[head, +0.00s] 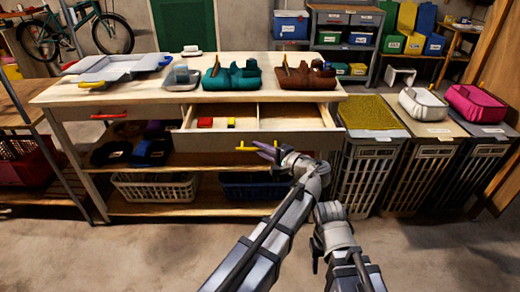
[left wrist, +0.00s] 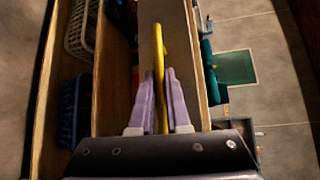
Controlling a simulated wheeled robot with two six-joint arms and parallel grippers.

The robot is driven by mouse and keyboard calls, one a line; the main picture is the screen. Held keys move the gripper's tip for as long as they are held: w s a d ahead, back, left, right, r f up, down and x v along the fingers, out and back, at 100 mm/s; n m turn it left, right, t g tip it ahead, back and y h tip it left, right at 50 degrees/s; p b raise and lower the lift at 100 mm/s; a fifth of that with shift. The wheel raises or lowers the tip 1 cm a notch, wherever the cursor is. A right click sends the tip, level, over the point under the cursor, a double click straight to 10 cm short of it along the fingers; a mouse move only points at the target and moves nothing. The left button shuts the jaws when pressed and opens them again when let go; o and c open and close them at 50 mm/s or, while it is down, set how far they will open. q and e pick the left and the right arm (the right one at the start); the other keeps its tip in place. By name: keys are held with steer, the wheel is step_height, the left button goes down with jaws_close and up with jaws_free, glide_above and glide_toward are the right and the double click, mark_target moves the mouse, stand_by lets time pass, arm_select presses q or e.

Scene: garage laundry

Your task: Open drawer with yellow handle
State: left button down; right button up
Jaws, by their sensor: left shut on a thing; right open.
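The drawer with the yellow handle (head: 245,149) stands pulled out from the right part of the workbench front (head: 260,141). My left gripper (head: 266,149) is at its front panel, shut on the yellow handle. In the left wrist view, the purple fingers (left wrist: 160,100) lie on both sides of the yellow bar (left wrist: 158,60). Inside the drawer are a red block (head: 205,122) and a small yellow one (head: 231,123); a divider splits it, and the right compartment looks empty. My right arm shows at the lower right, but its fingers cannot be made out.
A closed drawer with a red handle (head: 109,116) is at left. The benchtop holds a grey tray (head: 112,69), a teal caddy (head: 232,78) and a brown caddy (head: 305,77). Baskets (head: 155,187) sit below. Hampers (head: 365,165) stand close at right. The floor in front is clear.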

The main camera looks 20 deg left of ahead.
arm_select(q)
steer(key=shift+s, duration=0.1)
arm_select(e)
steer(key=shift+s, duration=0.1)
arm_select(q)
steer(key=c, duration=0.9)
jaws_free()
steer(key=shift+d, duration=0.1)
arm_select(e)
steer(key=shift+d, duration=0.15)
